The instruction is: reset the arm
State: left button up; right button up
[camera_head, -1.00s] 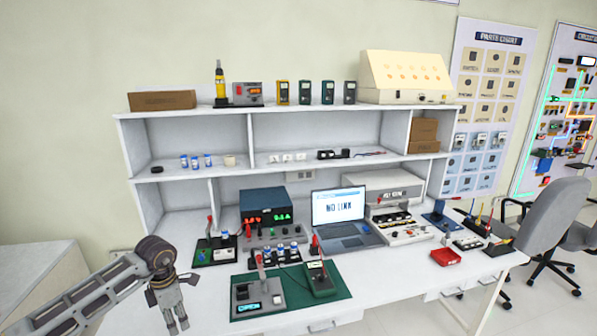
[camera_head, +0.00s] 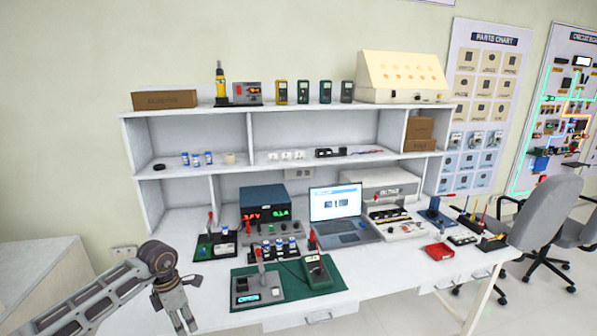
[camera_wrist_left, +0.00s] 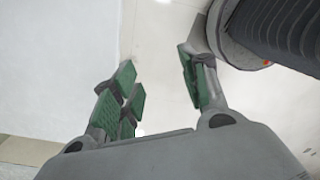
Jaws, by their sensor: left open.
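My left gripper (camera_head: 183,322) hangs fingers down at the lower left of the head view, by the front left part of the white workbench (camera_head: 215,311). In the left wrist view its green-padded fingers (camera_wrist_left: 160,95) are apart, with nothing between them. My left arm comes in from the lower left corner. My right gripper is in neither view.
A green mat (camera_head: 335,283) holds a device with a lit display (camera_head: 257,291) and a green meter (camera_head: 317,272), right of the gripper. A laptop (camera_head: 337,203), a power supply (camera_head: 264,203) and a red tray (camera_head: 440,251) stand beyond. A shelf (camera_head: 290,109) rises behind.

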pick_arm(q)
jog(key=w+d+f+n+t+h, duration=0.35)
jog(key=d+f+n+h, duration=0.7)
jog(key=d, duration=0.35)
jog(key=s+a+f+n+t+y, duration=0.2)
jog(key=a+f+n+t, duration=0.2)
jog(key=f+n, duration=0.6)
jog(key=s+a+f+n+t+y, duration=0.1)
jog(key=a+f+n+t+y, duration=0.25)
jog(key=f+n, duration=0.6)
jog(key=s+a+f+n+g+y, duration=0.2)
jog(key=s+a+f+n+y, duration=0.15)
jog(key=s+f, duration=0.65)
jog(key=s+a+f+n+g+y, duration=0.2)
jog(key=s+a+f+n, duration=0.15)
jog(key=s+f, duration=0.75)
jog(key=s+d+f+n+g, duration=0.1)
jog(key=s+f+n+g, duration=0.2)
jog(key=s, duration=1)
jog(key=s+d+f+n+g, duration=0.2)
jog(key=s+f, duration=0.3)
jog(key=s, duration=0.8)
jog(key=shift+f+n+g+y, duration=0.15)
jog(key=shift+n+g+y, duration=0.25)
jog(key=shift+n+y, duration=0.1)
